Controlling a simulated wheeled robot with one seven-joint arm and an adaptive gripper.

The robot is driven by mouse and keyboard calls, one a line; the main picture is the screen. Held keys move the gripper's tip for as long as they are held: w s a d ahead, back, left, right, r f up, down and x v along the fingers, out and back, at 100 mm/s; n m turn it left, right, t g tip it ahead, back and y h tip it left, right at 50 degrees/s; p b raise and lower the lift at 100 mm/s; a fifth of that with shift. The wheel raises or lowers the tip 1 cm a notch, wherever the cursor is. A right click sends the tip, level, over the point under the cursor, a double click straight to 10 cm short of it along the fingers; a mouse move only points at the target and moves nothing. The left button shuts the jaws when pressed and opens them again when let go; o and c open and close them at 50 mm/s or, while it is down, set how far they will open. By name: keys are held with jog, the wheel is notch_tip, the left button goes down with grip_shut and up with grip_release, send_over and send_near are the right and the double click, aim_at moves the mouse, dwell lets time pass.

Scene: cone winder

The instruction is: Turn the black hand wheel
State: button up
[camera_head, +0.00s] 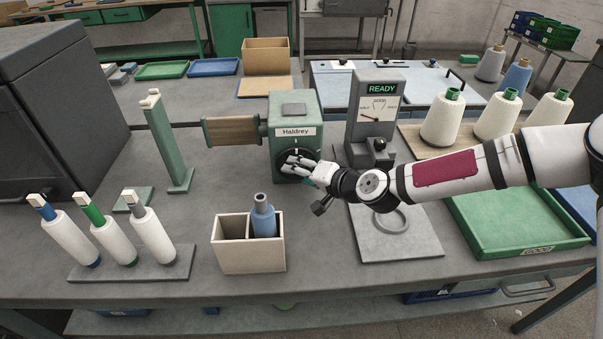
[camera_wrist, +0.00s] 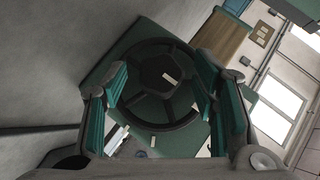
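The black hand wheel (camera_head: 284,157) is on the front of the green machine marked Haldrey (camera_head: 295,110). My gripper (camera_head: 290,163) is in front of the wheel and hides part of it. In the wrist view the spoked wheel (camera_wrist: 165,88) shows nearly face-on, with a short pale mark near its hub. The fingers of my gripper (camera_wrist: 164,85) are spread wide, one at each side of the wheel, with teal pads facing inward. Nothing is clamped between them. I cannot tell whether the fingertips touch the rim.
A wooden arm (camera_head: 232,131) juts left from the machine. A grey gauge stand (camera_head: 374,110) reading READY is close on the right. A divided box (camera_head: 226,256) with a blue bobbin stands in front. White cones and a green tray (camera_head: 535,244) are at the right.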

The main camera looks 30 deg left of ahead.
jog(key=v, duration=1.2)
dwell(0.3)
